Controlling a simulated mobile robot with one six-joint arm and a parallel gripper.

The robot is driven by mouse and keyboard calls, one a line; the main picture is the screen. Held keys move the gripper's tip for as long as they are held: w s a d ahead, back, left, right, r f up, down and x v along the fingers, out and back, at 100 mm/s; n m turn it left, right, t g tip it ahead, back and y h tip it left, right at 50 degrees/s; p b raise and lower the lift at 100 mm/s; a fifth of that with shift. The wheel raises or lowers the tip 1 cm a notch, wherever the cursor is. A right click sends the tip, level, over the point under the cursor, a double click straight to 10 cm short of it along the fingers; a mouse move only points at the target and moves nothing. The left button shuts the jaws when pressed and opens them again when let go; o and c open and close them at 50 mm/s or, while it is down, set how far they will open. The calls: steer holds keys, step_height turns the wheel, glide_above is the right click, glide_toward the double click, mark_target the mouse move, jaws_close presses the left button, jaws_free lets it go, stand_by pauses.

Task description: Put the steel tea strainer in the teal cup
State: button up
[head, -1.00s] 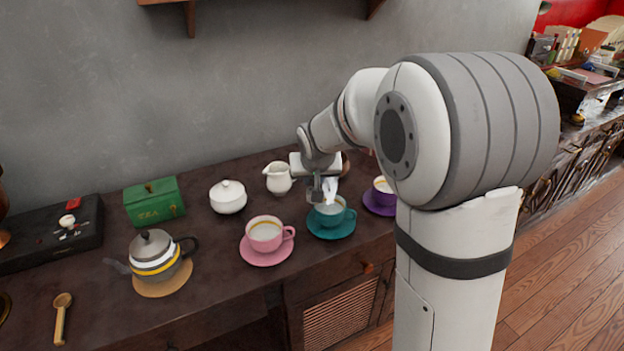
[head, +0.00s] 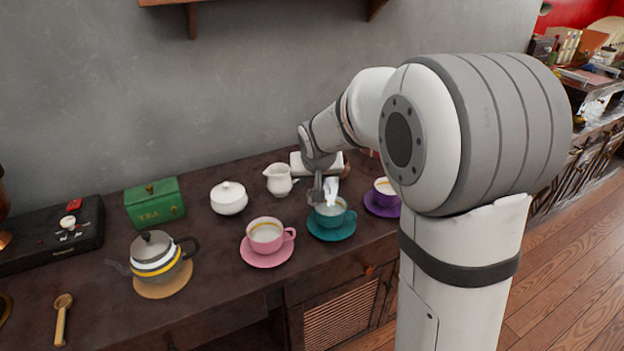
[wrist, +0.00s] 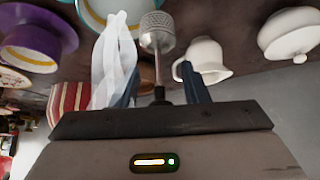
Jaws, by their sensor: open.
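The teal cup (head: 341,216) stands on its teal saucer (head: 334,236) at the right of the counter, and part of it shows at the top of the wrist view (wrist: 92,14). My gripper (head: 323,196) is directly over the cup, with its fingers pointing down. In the wrist view the steel tea strainer (wrist: 157,32) lies between the open fingers (wrist: 155,60), its mesh ball toward the cup and its handle toward the palm. The ball overlaps the cup's rim in that view; I cannot tell how far inside it is. In the head view the fingers largely hide the strainer.
A pink cup (head: 264,234) stands left of the teal cup and a purple cup (head: 384,190) right of it. A white creamer (head: 279,180) is close behind. A white sugar bowl (head: 228,198), green tea tin (head: 155,203) and teapot (head: 155,254) stand further left.

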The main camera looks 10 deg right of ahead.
steer(key=p+v, duration=0.1)
steer(key=v, duration=1)
steer(key=s+d+f+g, duration=0.1)
steer(key=s+f, duration=0.2)
steer(key=s, duration=0.5)
steer(key=s+d+f+g, duration=0.1)
steer(key=s+f+g, duration=0.1)
steer(key=s, duration=0.6)
steer(key=s+d+f+g, duration=0.1)
steer(key=s+d+f, duration=0.1)
steer(key=s, duration=0.6)
steer(key=shift+f+n+g, duration=0.3)
steer(key=shift+f+g, duration=0.1)
steer(key=shift+f, duration=0.4)
